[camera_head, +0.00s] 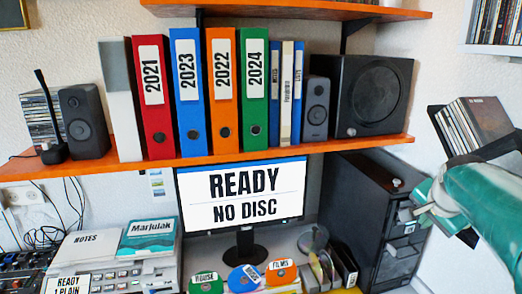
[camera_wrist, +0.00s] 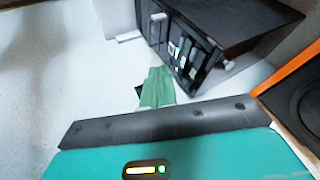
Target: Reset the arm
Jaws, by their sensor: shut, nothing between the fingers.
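My teal arm comes in from the right edge of the head view. My gripper (camera_head: 432,200) is in front of the black drawer cabinet (camera_head: 352,175) in that picture. In the wrist view, the green fingers of my gripper (camera_wrist: 157,82) are together and hold nothing. The black cabinet (camera_wrist: 200,45) stands beyond the fingertips there, and I see no contact with it. My arm hides part of the right wall.
An orange shelf (camera_head: 250,152) bears binders and speakers. Below it, a monitor (camera_head: 243,195) reads "READY NO DISC", with labelled discs (camera_head: 245,278) in front. Disc cases (camera_head: 480,120) sit close by my arm. White wall shows left of the fingers in the wrist view.

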